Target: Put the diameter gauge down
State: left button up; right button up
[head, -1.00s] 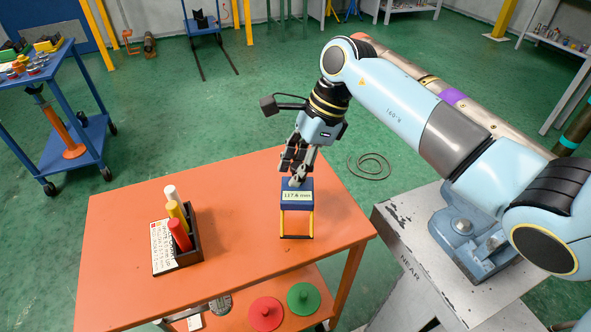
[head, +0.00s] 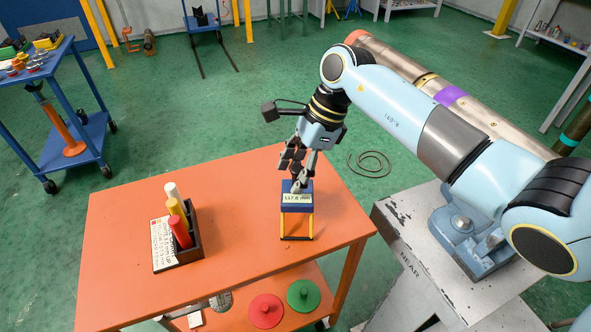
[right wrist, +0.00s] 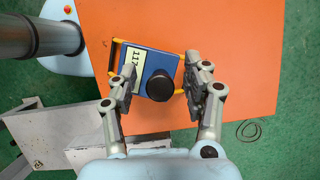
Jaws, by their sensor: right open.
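The diameter gauge (head: 298,208) has a blue body with a pale display and yellow legs. It stands on the orange table (head: 120,235), near its right side. In the right wrist view, the gauge (right wrist: 158,61) shows its blue top and round black knob. My right gripper (head: 299,182) is at the top of the gauge. In the right wrist view my right gripper (right wrist: 165,82) is open, with one finger on each side of the black knob. I cannot tell whether a finger touches the gauge. My left gripper is not in view.
A black holder (head: 192,243) with red, yellow and white cylinders and a label card stands left of the gauge. Red (head: 265,311) and green (head: 303,295) discs lie on the lower shelf. The table between holder and gauge is clear. A grey pedestal (head: 400,215) is at right.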

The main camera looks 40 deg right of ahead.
jog(key=b+v, duration=0.1)
jog(key=v, duration=1.1)
jog(key=shift+a+r, duration=0.1)
